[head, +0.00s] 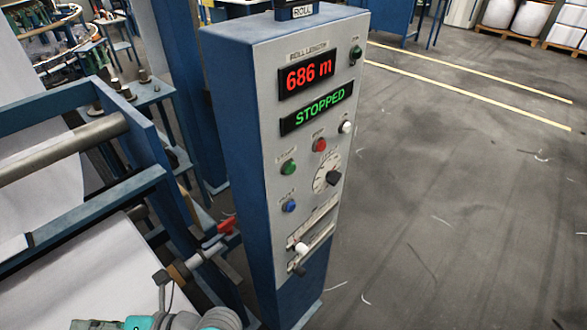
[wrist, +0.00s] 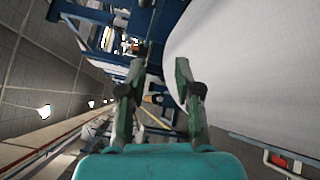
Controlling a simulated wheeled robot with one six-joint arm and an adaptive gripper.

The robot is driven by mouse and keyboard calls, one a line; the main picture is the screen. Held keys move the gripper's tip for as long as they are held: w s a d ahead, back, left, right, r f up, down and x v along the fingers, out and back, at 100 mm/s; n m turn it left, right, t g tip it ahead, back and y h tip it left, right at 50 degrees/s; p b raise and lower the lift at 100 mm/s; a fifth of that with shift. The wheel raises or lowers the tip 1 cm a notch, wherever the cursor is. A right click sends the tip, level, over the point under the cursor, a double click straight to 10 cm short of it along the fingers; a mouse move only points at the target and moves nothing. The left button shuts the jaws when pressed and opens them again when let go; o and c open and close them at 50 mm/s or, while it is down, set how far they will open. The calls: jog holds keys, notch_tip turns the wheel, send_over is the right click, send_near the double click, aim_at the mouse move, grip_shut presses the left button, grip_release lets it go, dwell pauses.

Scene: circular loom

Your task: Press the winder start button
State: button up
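The winder control panel (head: 303,120) is a tall grey-faced, blue-sided cabinet in the middle of the head view. A green button (head: 288,167) sits at its left, under a small label that is too blurred to read for certain. A red button (head: 319,145) is up and right of it, and a blue button (head: 289,206) is below. The green display (head: 317,109) reads STOPPED. My gripper (wrist: 160,72) is open and empty in the wrist view, its fingers apart. The wrist view does not show the panel's buttons. Part of my arm shows at the bottom of the head view.
A red display (head: 306,77) reads 686 m. A black knob (head: 333,178) with a dial and a white-knobbed lever (head: 302,248) are on the panel. The blue winder frame and a white fabric roll (head: 95,275) stand left. Floor (head: 430,170) to the right is open.

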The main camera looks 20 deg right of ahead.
grip_shut()
dwell(1.0)
